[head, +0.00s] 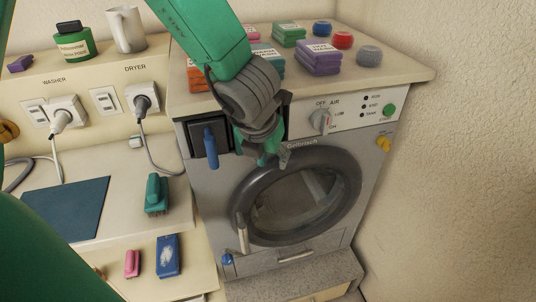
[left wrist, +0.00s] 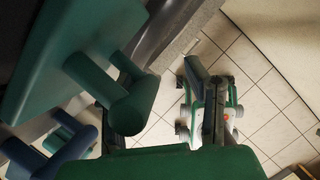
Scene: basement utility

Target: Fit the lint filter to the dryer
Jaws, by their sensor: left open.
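The dryer (head: 300,258) is grey with a round dark door. At its upper left front is a dark square part (head: 197,141) with an upright blue handle (head: 210,146); this may be the lint filter in its slot, but I cannot tell how far in it sits. My left gripper (head: 272,157) is open, in front of the dryer just above the door and right of the blue handle, apart from it. My arm covers part of the dryer's top and upper front. In the left wrist view, large green shapes fill the left side. My right gripper is out of view.
Left on the counter are a teal brush-like item (head: 156,195), a blue item with a white patch (head: 168,256), a pink item (head: 132,263) and a dark mat (head: 65,208). A wall bounds the right.

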